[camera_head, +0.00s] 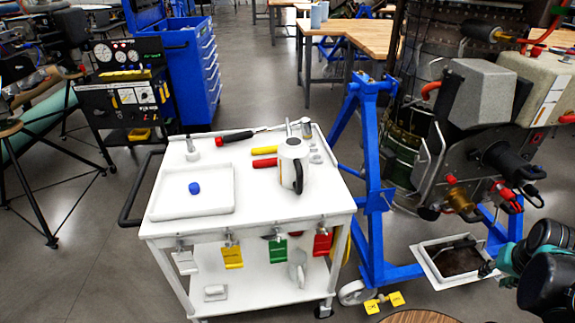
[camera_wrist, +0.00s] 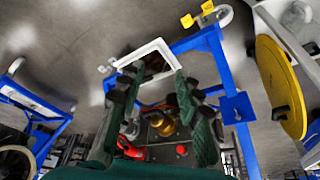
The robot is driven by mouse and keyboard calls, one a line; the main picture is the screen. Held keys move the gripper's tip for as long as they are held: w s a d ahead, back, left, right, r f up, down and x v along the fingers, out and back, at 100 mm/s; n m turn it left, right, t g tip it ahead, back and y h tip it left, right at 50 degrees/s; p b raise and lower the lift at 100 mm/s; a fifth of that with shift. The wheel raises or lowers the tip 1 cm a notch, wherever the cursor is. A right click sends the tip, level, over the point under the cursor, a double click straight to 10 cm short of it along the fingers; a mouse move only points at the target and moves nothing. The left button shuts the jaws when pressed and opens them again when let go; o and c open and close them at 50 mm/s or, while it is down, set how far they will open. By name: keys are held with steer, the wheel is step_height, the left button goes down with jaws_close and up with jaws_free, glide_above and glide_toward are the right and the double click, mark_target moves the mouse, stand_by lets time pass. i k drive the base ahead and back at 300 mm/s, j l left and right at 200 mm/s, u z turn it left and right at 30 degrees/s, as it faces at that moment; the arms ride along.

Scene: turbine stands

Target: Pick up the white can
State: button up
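A white can (camera_head: 290,172) with a dark handle on its right side stands upright on the top of the white cart (camera_head: 245,218), towards its right. It does not show in the wrist view. My gripper is open and empty in the wrist view (camera_wrist: 160,80), its two dark green finger pads apart. My arm shows at the right edge of the head view, well right of the can and beyond the blue stand (camera_head: 374,185). My fingertips are hard to make out in the head view.
A white tray (camera_head: 160,210) with a blue piece (camera_head: 194,188) lies left of the can. Red- and yellow-handled tools (camera_head: 265,151) lie behind it. A paler jug (camera_head: 297,268) stands on the lower shelf. The turbine engine (camera_head: 450,100) and a floor tray (camera_head: 450,279) are at right.

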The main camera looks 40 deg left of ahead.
mark_target(293, 153)
steer(key=u, duration=1.5)
